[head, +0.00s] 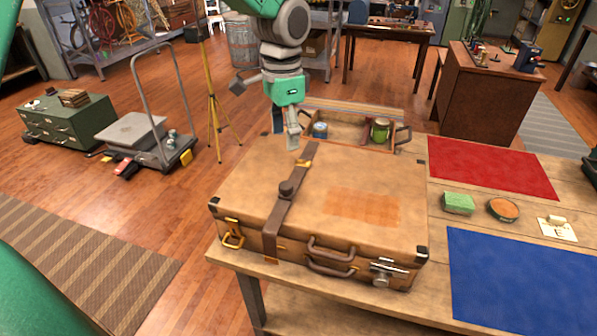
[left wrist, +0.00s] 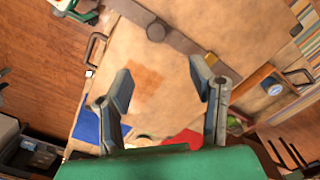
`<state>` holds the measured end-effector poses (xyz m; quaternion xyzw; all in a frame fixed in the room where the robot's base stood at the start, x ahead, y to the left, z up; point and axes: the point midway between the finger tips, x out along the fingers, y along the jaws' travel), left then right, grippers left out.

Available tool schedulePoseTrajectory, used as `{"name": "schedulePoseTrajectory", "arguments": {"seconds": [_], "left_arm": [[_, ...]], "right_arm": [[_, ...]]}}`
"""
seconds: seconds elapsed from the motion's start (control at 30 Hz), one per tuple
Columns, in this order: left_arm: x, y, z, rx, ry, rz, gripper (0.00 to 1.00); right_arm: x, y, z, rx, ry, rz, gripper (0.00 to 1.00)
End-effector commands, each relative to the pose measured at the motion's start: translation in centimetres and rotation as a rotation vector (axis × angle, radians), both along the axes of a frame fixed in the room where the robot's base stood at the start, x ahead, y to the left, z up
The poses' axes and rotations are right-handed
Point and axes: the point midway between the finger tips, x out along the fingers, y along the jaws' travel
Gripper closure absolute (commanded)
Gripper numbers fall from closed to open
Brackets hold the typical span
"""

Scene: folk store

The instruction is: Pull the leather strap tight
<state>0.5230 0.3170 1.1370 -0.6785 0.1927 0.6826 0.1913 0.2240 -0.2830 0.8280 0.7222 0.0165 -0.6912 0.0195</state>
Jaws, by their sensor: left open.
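A tan suitcase (head: 375,165) lies closed on the wooden table. A brown leather strap (head: 281,212) crosses its lid and hangs down the front. It has a dark knob (head: 287,189) midway and a brass buckle (head: 305,163) near the far end. My left gripper (head: 288,136) is above the suitcase's far edge, close to the strap's far end, with its fingers pointing down. In the left wrist view my left gripper (left wrist: 160,85) is open and empty, with the strap (left wrist: 183,42) beyond its fingertips. My right gripper is not in view.
An open wooden tray (head: 345,127) with jars stands behind the suitcase. A red mat (head: 490,165), a blue mat (head: 525,275), a green sponge (head: 458,202) and a round tin (head: 503,209) lie to the right. A yellow tripod (head: 213,110) and a cart (head: 130,132) stand left.

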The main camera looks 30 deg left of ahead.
Motion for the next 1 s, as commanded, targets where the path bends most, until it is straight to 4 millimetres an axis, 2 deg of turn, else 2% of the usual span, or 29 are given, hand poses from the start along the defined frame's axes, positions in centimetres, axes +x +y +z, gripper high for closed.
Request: {"name": "schedulePoseTrajectory", "arguments": {"seconds": [0.17, 0.4, 0.63, 0.8, 1.0], "left_arm": [[-0.1, -0.3, -2.0, 0.003, 0.004, 0.0, 0.5], [0.2, -0.6, -7.3, 0.006, 0.009, 0.0, 0.5], [0.0, -0.3, -11.5, 0.003, 0.005, 0.0, 0.5], [0.0, -0.1, -13.2, 0.002, 0.003, 0.001, 0.5], [0.1, -0.2, -13.8, 0.002, 0.002, 0.001, 0.5]], "right_arm": [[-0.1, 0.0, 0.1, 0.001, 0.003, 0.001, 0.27], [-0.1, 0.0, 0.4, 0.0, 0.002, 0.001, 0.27], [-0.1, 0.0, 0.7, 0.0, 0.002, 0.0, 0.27], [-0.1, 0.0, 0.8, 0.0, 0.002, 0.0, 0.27], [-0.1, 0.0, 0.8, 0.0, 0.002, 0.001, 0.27]]}}
